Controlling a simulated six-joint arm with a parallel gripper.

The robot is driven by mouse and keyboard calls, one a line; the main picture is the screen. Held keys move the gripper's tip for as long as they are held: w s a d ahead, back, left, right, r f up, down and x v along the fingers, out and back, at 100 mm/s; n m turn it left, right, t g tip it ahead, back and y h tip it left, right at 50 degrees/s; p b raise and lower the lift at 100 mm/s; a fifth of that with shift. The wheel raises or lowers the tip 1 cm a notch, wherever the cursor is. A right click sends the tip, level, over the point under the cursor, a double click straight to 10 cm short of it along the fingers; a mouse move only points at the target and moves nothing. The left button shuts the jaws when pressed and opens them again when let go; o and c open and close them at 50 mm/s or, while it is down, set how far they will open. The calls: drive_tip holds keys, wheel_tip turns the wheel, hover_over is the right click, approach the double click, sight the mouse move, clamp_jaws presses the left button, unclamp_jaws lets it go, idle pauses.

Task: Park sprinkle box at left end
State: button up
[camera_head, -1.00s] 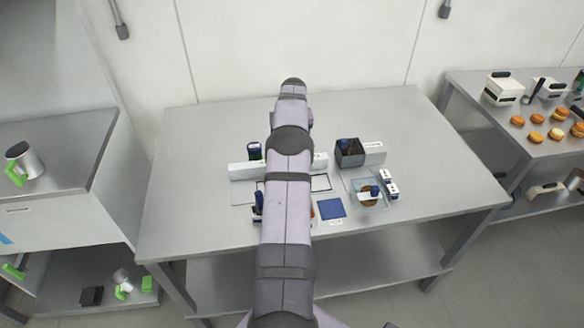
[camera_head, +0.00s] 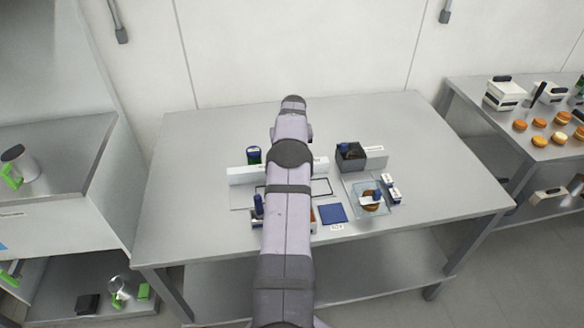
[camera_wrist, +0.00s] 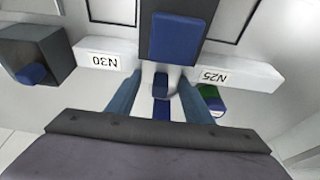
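A grey open box (camera_head: 351,159) with a blue item inside stands right of my arm on the table; it fits a sprinkle box, though no name shows on it. It also shows at the left of the wrist view (camera_wrist: 48,48). My gripper (camera_wrist: 162,78) is over the table behind the white blocks, hidden by my arm in the head view. In the wrist view its fingers are apart, with a narrow blue part between them. A dark piece with a blue face (camera_wrist: 178,38) lies just past the fingertips. Whether they touch it I cannot tell.
White blocks labelled N25 (camera_wrist: 235,74) and N30 (camera_wrist: 104,62) flank the gripper. A green and blue jar (camera_head: 254,155) stands behind the left one. A blue square (camera_head: 332,213), a clear tray (camera_head: 356,210) and small white boxes (camera_head: 391,188) lie at right. The table's left part is clear.

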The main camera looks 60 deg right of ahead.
sight(240, 169)
drive_tip(key=shift+w+a, duration=0.1)
idle(0.5)
drive_tip(key=shift+w+a, duration=6.1)
drive_tip(key=o, duration=1)
drive_tip(key=shift+c, duration=0.2)
drive_tip(key=shift+r, duration=0.15)
wheel_tip(240, 169, up, 7)
drive_tip(key=p, duration=0.4)
